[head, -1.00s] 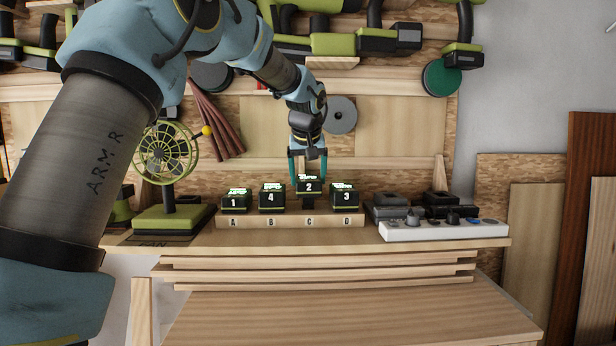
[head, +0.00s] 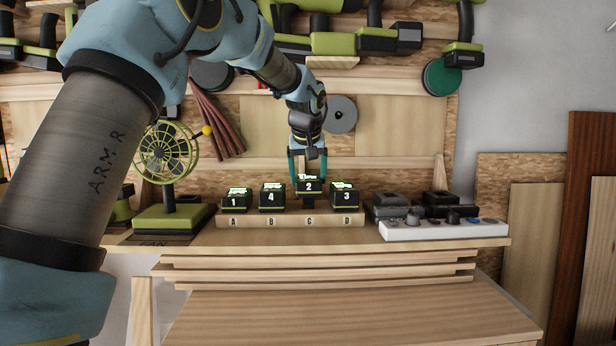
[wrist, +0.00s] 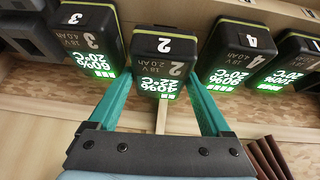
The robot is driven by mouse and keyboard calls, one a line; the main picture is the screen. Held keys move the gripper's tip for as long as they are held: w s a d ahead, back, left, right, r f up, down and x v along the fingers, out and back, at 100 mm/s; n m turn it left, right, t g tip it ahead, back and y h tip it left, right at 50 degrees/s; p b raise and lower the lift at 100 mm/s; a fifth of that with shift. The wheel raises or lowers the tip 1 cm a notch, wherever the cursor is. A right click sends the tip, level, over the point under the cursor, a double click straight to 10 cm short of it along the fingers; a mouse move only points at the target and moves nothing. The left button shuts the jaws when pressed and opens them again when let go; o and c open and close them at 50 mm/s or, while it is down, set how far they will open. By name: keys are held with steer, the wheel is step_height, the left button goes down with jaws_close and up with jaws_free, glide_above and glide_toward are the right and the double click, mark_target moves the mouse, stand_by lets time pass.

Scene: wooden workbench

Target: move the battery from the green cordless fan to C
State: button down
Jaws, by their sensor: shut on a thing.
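Battery 2 (head: 309,187) is a black block with a lit green display, at slot C of the wooden rack (head: 262,221). It stands a little higher than its neighbours, so it looks not fully down; its underside is hard to see. My gripper (head: 308,178) is shut on it from above; in the wrist view the teal fingers flank battery 2 (wrist: 161,62), which reads 40%. The green cordless fan (head: 167,155) stands left of the rack on its green base (head: 171,217). Whether a battery is in the fan cannot be seen.
Battery 1 (head: 234,200) is at A, battery 4 (head: 270,197) at B and battery 3 (head: 344,197) at D, close on both sides of the gripper. A white power strip (head: 440,231) with dark chargers lies at right. Tools hang above.

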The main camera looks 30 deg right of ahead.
mark_target(308, 189)
steer(key=shift+f, duration=0.15)
steer(key=shift+f+b, duration=0.7)
steer(key=shift+f, duration=0.05)
steer(key=shift+f+b, duration=0.5)
steer(key=shift+f, duration=0.2)
steer(key=shift+f, duration=0.2)
jaws_free()
